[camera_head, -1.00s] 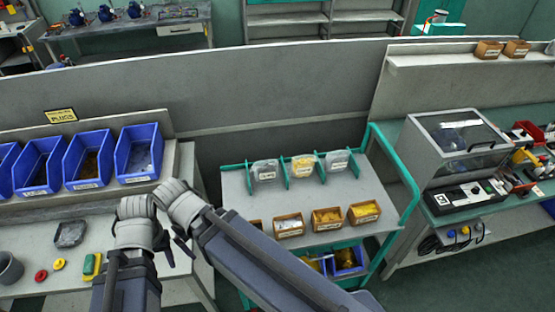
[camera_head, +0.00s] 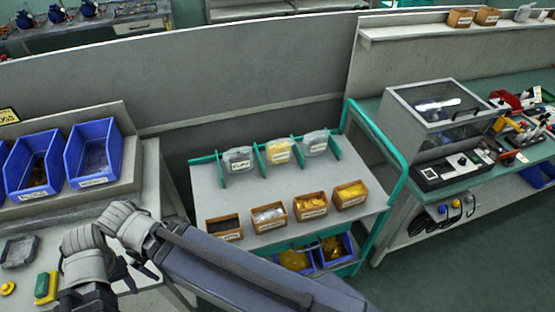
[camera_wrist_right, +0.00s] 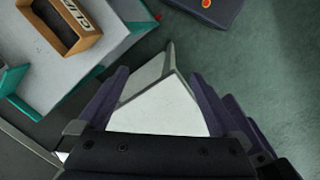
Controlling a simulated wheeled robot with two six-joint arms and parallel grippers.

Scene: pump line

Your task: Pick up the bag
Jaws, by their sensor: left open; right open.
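Three bags stand between teal dividers on the top of a grey cart (camera_head: 205,192): a clear-grey labelled bag (camera_head: 238,161), a yellow bag (camera_head: 279,151) and another clear-grey bag (camera_head: 316,142). The frames do not show which one is meant. My left gripper (camera_head: 130,277) is small and dark in the head view, over the left bench, left of the cart and well apart from the bags. My right gripper (camera_wrist_right: 160,76) shows in the right wrist view with its two fingers apart.
Several brown bins, one of them dark-filled (camera_head: 224,228), line the cart's front edge, with blue bins below. Blue bins (camera_head: 94,153) stand on the left bench. A machine with a clear lid (camera_head: 437,115) stands right of the cart. Floor shows between cart and right bench.

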